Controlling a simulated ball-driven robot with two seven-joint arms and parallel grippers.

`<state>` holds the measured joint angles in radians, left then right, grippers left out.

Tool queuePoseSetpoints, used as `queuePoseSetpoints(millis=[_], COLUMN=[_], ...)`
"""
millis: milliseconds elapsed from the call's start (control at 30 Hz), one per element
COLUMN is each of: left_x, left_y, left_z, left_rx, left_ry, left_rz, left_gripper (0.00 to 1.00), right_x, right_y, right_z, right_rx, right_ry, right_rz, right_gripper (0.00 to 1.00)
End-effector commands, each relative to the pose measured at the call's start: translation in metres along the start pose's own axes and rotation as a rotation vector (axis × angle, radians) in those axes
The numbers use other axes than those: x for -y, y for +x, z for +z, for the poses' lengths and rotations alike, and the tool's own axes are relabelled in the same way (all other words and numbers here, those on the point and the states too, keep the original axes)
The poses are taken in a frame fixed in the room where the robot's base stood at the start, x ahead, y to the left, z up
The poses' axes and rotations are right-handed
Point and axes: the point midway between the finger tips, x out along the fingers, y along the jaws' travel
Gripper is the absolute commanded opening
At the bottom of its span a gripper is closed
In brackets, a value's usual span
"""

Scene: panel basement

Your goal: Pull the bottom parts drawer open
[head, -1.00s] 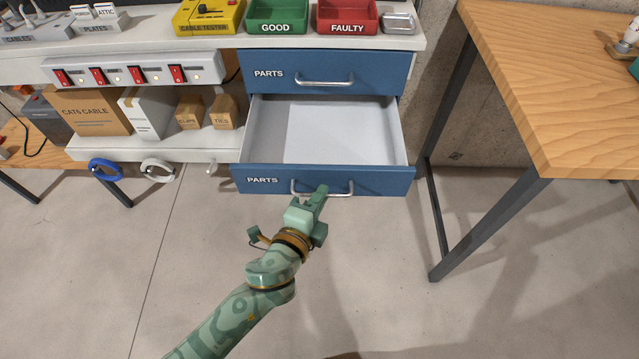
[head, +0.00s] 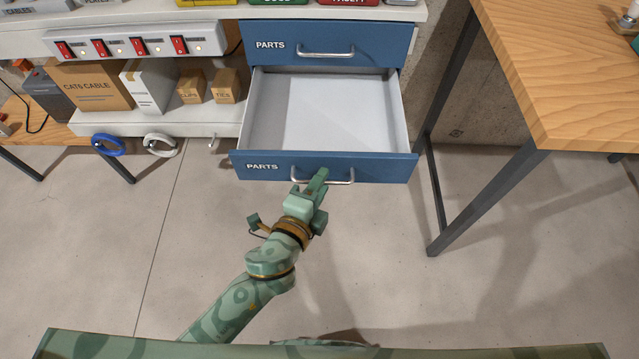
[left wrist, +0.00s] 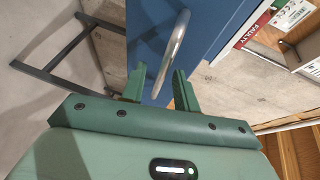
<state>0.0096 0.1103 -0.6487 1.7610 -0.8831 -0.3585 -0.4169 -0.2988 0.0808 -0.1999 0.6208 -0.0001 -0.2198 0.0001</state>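The bottom parts drawer (head: 213,167) is blue with a white "PARTS" label and stands pulled well out; its pale inside is bare. Its silver bar handle (head: 340,183) is on the front face, and the handle also shows in the left wrist view (left wrist: 177,42). My left gripper (head: 309,182) is at the left part of this handle. In the left wrist view its two green fingers stand apart, with the lower end of the bar between them and a gap visible. My right gripper is not in view.
A shut upper parts drawer (head: 375,45) is above. A wooden table (head: 560,75) with dark metal legs stands at the right. Boxes (head: 92,88) sit on a shelf at the left, with cable coils (head: 108,145) hanging below. The floor (head: 420,300) before the drawer is clear.

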Motion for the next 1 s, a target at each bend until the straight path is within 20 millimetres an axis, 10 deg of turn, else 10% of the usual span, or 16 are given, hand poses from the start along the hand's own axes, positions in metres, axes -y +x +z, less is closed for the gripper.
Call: queuePoseSetpoints(millis=[367, 1000], left_x=[0.001, -0.003], left_y=[-0.015, -0.156], left_z=[0.0, 0.0], left_rx=[0.0, 0.001], left_ry=[-0.001, -0.003], left_rz=[0.0, 0.003], left_gripper=[0.31, 0.31], right_x=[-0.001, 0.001], right_y=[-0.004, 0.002], right_z=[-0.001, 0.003], right_rx=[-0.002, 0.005], right_ry=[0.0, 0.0], right_rz=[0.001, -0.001], right_gripper=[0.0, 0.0])
